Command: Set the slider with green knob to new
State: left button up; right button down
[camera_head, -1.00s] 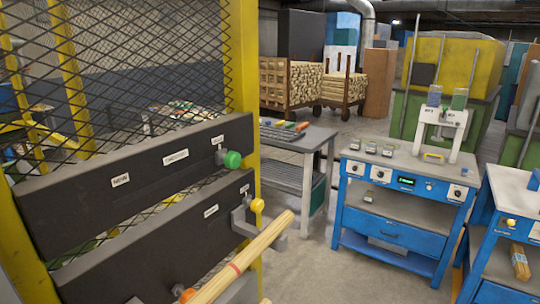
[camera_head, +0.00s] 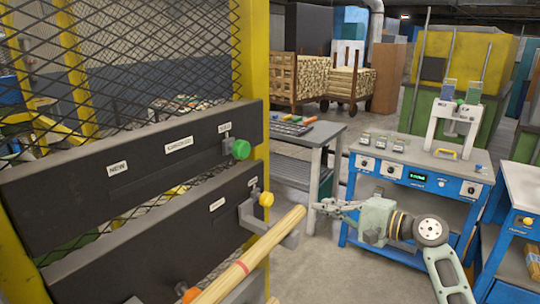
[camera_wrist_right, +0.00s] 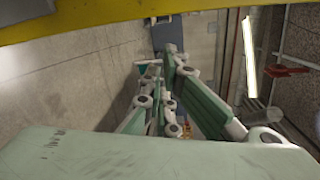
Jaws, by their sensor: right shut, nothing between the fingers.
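The slider's green knob (camera_head: 240,149) is at the right end of the upper dark panel (camera_head: 60,212) in the head view, under a small label I cannot read. The "NEW" label (camera_head: 117,168) is toward the panel's left end, and another label (camera_head: 179,144) lies between. My right gripper (camera_head: 318,208) is shut and empty, to the right of and below the green knob, clear of it, with its fingers pointing left. Its fingers also show in the right wrist view (camera_wrist_right: 158,85), where I cannot make out the knob. My left gripper is not in view.
A lower dark panel has a yellow knob (camera_head: 266,199) and an orange knob (camera_head: 191,295). A wooden rod (camera_head: 258,250) juts out in front of it, between my right gripper and the panels. A yellow post (camera_head: 255,60) stands behind the panels' right end. A blue workstation (camera_head: 408,205) is behind my right arm.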

jog(key=s+a+r+n+g+y, duration=0.2)
jog(key=s+r, duration=0.2)
jog(key=r, duration=0.5)
jog(key=s+a+r+n+g+y, duration=0.15)
jog(key=s+r, duration=0.25)
jog(key=r, duration=0.4)
jog(key=shift+y, duration=0.55)
jog(key=p+x, duration=0.1)
jog(key=x, duration=0.2)
jog(key=p+x, duration=0.1)
jog(key=x, duration=0.2)
jog(key=p+x, duration=0.2)
jog(key=x, duration=0.1)
jog(key=shift+a+r, duration=0.35)
jog(key=s, duration=0.1)
jog(key=s+a+p, duration=0.2)
jog(key=shift+s+r, duration=0.1)
jog(key=shift+r, duration=0.2)
